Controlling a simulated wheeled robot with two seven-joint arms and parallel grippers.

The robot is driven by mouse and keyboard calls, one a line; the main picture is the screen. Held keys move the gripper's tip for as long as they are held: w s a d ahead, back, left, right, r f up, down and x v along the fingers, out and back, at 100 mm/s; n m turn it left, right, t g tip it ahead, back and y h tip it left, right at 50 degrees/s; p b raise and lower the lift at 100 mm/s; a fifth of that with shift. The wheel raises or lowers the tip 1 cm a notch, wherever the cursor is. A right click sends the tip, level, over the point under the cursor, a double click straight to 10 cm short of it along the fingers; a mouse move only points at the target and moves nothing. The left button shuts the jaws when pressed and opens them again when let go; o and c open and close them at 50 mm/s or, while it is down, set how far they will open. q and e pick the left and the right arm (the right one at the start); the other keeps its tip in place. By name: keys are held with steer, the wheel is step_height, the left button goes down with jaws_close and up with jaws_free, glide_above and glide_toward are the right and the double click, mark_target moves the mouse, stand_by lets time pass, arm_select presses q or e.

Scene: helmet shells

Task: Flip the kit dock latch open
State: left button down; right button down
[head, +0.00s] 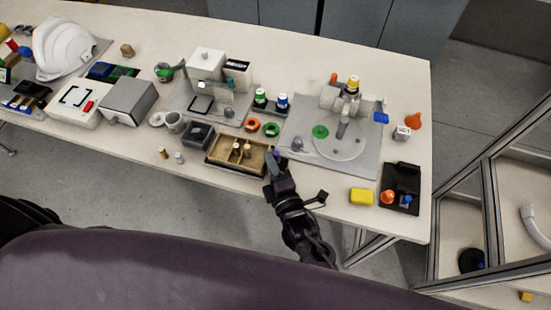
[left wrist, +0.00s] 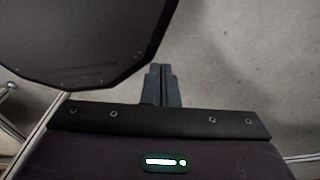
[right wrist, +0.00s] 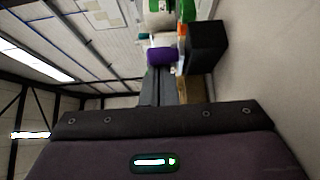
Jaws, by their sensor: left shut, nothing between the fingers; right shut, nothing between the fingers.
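A brown tray (head: 217,157) with small bottles standing in it sits near the table's front edge. A small purple piece (head: 277,155) shows at its right end; in the right wrist view a purple piece (right wrist: 162,57) is just beyond my fingertips. I cannot tell for sure whether this is the kit dock latch, or whether the fingers touch it. My right gripper (head: 272,163) is shut and empty at the tray's right end; its fingers also show in the right wrist view (right wrist: 160,72). My left gripper (left wrist: 161,70) is shut and empty over grey floor, outside the head view.
A grey plate with a round disc (head: 340,150) lies right of the tray. A dark box (head: 197,135) stands left of it, and orange (head: 253,125) and green rings behind. A yellow block (head: 361,196) and black tray (head: 400,170) are at the right.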

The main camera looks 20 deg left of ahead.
steer(key=shift+s+a, duration=0.1)
steer(key=shift+s, duration=0.05)
steer(key=shift+d+r+p, duration=0.1)
steer(key=shift+d+p, duration=0.4)
steer(key=shift+d, duration=0.5)
arm_select(q)
steer(key=shift+w+a+r, duration=0.2)
steer(key=shift+a+r, duration=0.3)
steer(key=shift+a, duration=0.35)
steer(key=shift+d, duration=0.15)
